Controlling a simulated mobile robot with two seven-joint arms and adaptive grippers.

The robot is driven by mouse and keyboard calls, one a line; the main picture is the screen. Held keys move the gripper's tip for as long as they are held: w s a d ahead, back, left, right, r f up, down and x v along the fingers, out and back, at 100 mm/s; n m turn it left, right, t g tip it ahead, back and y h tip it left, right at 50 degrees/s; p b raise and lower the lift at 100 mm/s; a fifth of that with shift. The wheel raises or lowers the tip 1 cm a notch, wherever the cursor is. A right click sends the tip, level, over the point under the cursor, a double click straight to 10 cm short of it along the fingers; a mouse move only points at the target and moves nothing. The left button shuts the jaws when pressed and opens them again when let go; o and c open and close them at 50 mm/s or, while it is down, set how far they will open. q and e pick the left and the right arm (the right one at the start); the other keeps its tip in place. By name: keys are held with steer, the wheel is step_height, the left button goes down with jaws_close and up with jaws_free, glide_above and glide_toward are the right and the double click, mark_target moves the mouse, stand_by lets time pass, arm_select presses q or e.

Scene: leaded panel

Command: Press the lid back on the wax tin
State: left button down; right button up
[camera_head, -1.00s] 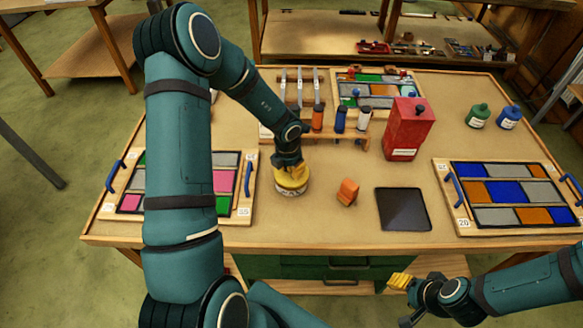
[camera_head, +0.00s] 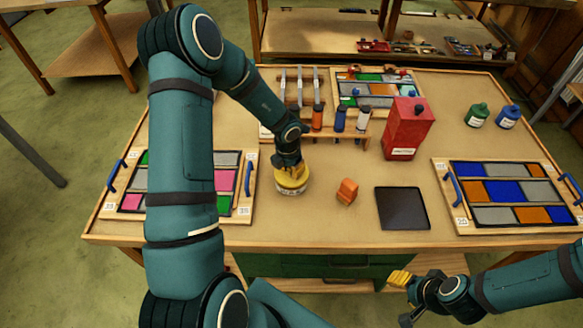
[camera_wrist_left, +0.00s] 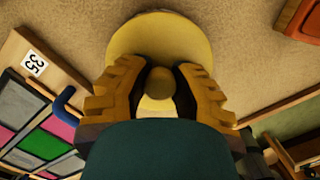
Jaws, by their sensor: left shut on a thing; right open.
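The wax tin (camera_head: 291,188) stands upright on the table, left of the orange block, with a pale label band on its side. The yellow lid (camera_head: 300,178) is on top of it, and in the left wrist view the lid (camera_wrist_left: 160,30) is a round yellow disc with a knob (camera_wrist_left: 159,84) at its middle. My left gripper (camera_head: 288,160) points down over the lid and is shut on the knob, one yellow finger on each side. Whether the lid is fully seated cannot be told. My right gripper (camera_head: 400,279) is open and empty in front of the table's edge.
An orange block (camera_head: 347,191) and a dark square plate (camera_head: 402,208) lie to the right of the tin. A red can (camera_head: 408,128) and a rack (camera_head: 340,137) with bottles stand behind. Leaded panels in trays (camera_head: 245,208) (camera_head: 450,219) lie at both sides.

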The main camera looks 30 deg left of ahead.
arm_select(q)
steer(key=shift+p, duration=0.5)
stand_by(0.5)
steer(key=c, duration=0.8)
jaws_free()
steer(key=shift+f, duration=0.5)
steer(key=shift+r+p, duration=0.15)
steer(key=shift+p, duration=0.3)
stand_by(1.2)
steer(key=o, duration=0.8)
steer(key=shift+c, duration=0.2)
